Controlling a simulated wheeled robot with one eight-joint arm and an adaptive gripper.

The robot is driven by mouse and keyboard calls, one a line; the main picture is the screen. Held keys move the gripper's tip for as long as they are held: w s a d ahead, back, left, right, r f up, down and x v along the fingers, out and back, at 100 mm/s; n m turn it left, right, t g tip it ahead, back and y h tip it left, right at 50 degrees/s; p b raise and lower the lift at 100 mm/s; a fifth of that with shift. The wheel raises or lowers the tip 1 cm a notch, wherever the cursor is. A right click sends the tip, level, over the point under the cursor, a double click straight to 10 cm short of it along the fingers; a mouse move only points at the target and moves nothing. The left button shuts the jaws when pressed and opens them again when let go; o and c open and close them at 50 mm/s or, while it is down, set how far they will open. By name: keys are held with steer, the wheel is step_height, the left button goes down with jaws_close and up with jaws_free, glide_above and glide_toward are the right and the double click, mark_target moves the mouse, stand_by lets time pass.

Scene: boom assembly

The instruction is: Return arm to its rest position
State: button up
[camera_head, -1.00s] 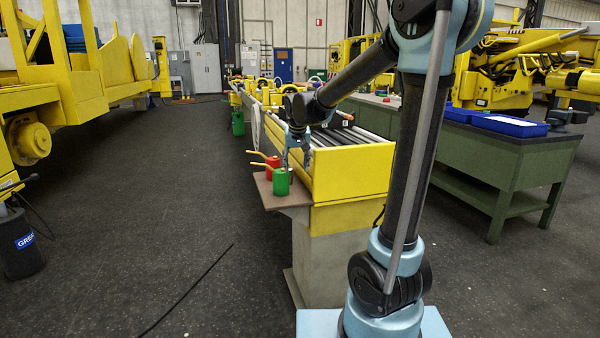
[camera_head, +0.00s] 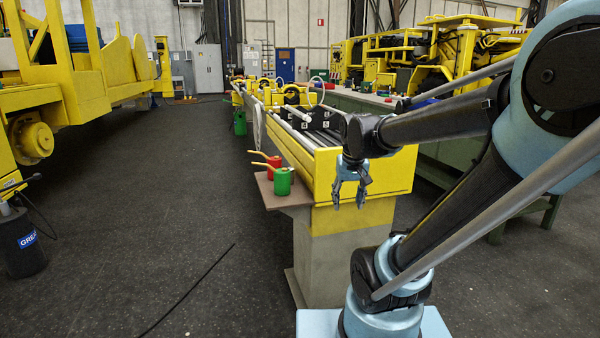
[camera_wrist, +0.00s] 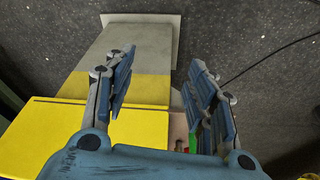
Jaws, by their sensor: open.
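My gripper (camera_head: 348,204) hangs pointing down in front of the near end of the yellow boom (camera_head: 385,172), to the right of the small shelf. Its two blue fingers are spread apart with nothing between them. In the wrist view the gripper (camera_wrist: 160,95) also shows open and empty, over the yellow boom end (camera_wrist: 75,130) and its grey pedestal (camera_wrist: 130,55). My arm reaches in from the right side of the head view, with its elbow at the right edge.
A green can (camera_head: 281,182) and a red can (camera_head: 273,163) stand on a small brown shelf (camera_head: 268,200) at the boom's left. A green workbench (camera_head: 440,150) stands behind my arm. Open dark floor (camera_head: 150,220) lies left of the pedestal, with a cable on it.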

steer(key=s+d+f, duration=0.4)
steer(key=s+f, duration=0.4)
steer(key=s, duration=0.4)
steer(key=shift+s+f+g, duration=0.3)
steer(key=shift+s+g, duration=0.05)
steer(key=shift+g, duration=0.05)
steer(key=shift+d, duration=0.1)
